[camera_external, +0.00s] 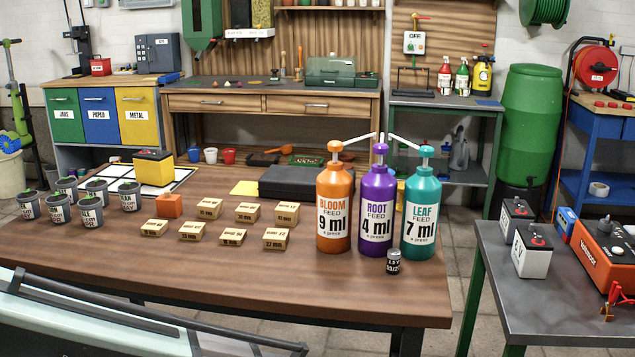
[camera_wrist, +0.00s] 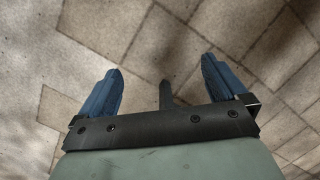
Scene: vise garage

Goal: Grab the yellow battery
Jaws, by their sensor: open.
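The yellow battery (camera_external: 153,168) is a boxy yellow block with a dark top edge. It stands upright on a white marked sheet (camera_external: 118,173) at the back left of the wooden table. My gripper (camera_wrist: 162,66) shows in the wrist view with its two blue fingers wide apart and nothing between them. Below it there is only paved floor. The gripper is not seen in the external view, and the battery is not seen in the wrist view, so the gripper is away from the battery.
Several grey plant pots (camera_external: 90,212) stand left of and in front of the battery. An orange block (camera_external: 169,205) and several wooden blocks (camera_external: 191,231) lie nearby. A black case (camera_external: 305,182) and tall pump bottles (camera_external: 334,212) stand further right. White batteries (camera_external: 532,257) sit on the right bench.

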